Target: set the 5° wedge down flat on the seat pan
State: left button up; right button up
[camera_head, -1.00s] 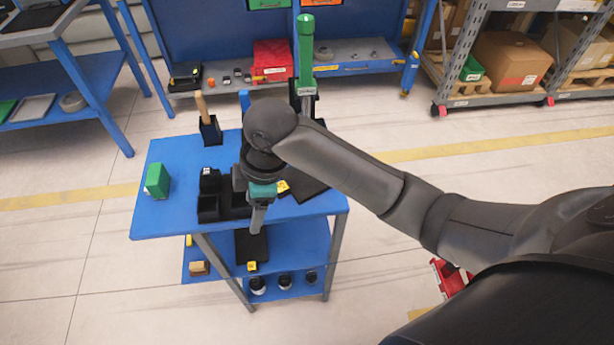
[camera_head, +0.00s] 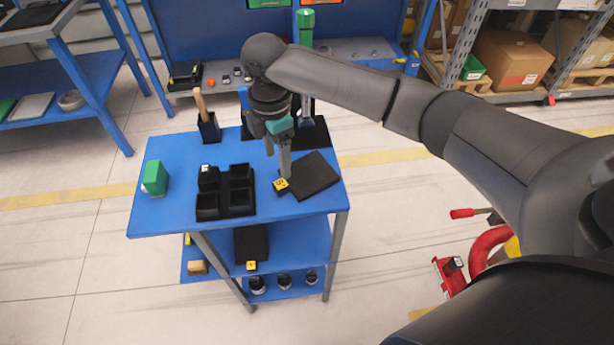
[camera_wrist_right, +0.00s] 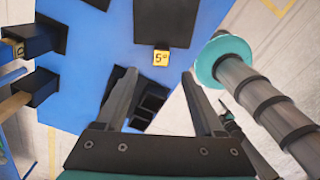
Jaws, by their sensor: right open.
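The 5° wedge (camera_head: 313,179) is a thin black plate with a yellow tag. It lies on the right part of the blue table in the head view. In the right wrist view I take it to be the black plate (camera_wrist_right: 165,22) at the top, whose tag reads 5°. My right gripper (camera_head: 278,163) points down beside the wedge's far left side. Its fingers (camera_wrist_right: 164,95) are spread with nothing held between them, and the wedge lies beyond them. I cannot make out contact. I cannot identify the seat pan. My left gripper is not in view.
A black compartment tray (camera_head: 240,209), a green block (camera_head: 155,178) and a black holder (camera_head: 209,128) with a wooden handle stand on the blue table (camera_head: 165,218). Another tagged black plate (camera_head: 250,243) lies on the lower shelf. Red parts (camera_head: 449,280) show at lower right.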

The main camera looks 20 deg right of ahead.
aim_at(281, 184)
notch_tip(281, 184, down, 8)
jog(key=shift+s+f+b, duration=0.1)
jog(key=shift+f+b, duration=0.05)
jog(key=shift+b, duration=0.65)
grip_shut()
dwell(0.4)
